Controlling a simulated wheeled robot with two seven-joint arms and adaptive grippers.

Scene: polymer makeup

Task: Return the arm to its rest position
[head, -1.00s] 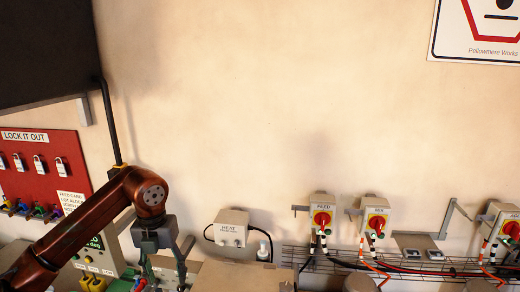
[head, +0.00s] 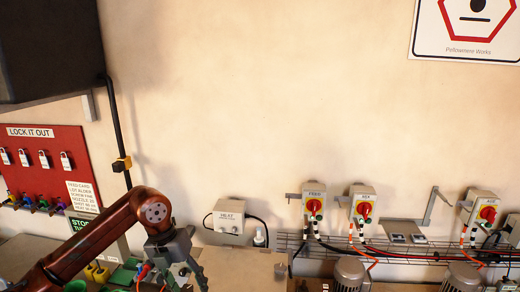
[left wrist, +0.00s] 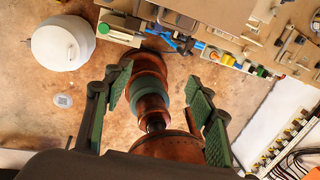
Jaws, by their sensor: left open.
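My left arm comes in from the lower left of the head view, with its copper-coloured wrist joint bent downward. My left gripper (head: 172,279) hangs below it in front of the bench, and the lower parts of its fingers are partly cut by the frame edge. In the left wrist view the two green-padded fingers (left wrist: 163,104) stand wide apart. Copper-coloured parts of my own body show beyond and between them, and I see nothing held. My right arm and right gripper are in neither view.
A red lockout board (head: 45,160) hangs on the left wall. A HEAT box (head: 228,216) and rotary switches, including FEED (head: 313,206), line the wall above a wire tray (head: 400,247). A white round vessel (left wrist: 63,43) stands on the floor.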

